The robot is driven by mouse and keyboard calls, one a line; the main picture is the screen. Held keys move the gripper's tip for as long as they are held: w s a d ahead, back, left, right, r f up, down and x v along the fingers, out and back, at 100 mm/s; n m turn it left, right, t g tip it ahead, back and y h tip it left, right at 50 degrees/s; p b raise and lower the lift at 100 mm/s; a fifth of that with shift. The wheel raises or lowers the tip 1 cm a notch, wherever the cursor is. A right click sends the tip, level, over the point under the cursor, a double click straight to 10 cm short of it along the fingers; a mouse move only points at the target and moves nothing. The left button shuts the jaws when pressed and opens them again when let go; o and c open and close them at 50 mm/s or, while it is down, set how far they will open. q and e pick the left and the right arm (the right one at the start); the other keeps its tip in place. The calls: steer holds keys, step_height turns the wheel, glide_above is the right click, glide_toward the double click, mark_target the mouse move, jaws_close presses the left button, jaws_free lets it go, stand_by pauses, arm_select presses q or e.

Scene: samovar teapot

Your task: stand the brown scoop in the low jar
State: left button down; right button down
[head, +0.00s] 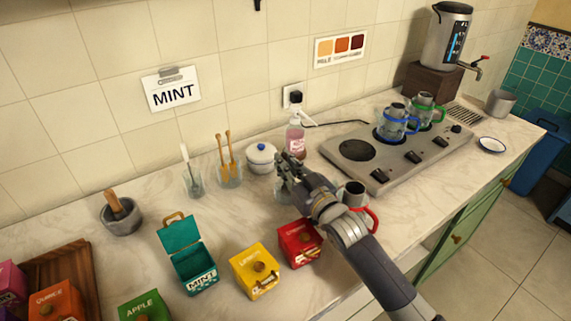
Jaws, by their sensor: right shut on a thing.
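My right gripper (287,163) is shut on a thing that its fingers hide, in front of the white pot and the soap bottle. I cannot make out a brown scoop there. Low clear glass (281,190) shows just below the gripper, partly covered by my arm; it looks like the low jar. I cannot tell whether the held thing is inside it. A glass jar (229,177) to the left holds brown wooden utensils (225,148). Another glass jar (193,184) holds a pale-handled utensil. My left gripper is out of view.
A white lidded pot (261,158) and a pink soap bottle (295,137) stand close behind the gripper. Red (299,243), yellow (254,271) and open teal (190,262) tea boxes stand in front. A red-handled mug (355,194) is beside my arm. The stove (357,151) lies right.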

steer(key=shift+f, duration=0.1)
steer(key=shift+f, duration=0.25)
steer(key=c, duration=1.7)
jaws_free()
steer(key=shift+r, duration=0.1)
steer(key=shift+r, duration=0.2)
steer(key=shift+s+d, duration=0.15)
steer(key=v, duration=1.1)
steer(key=shift+s+b, duration=0.3)
steer(key=shift+b, duration=0.1)
steer(key=shift+s+d, duration=0.1)
steer(key=shift+d, duration=0.1)
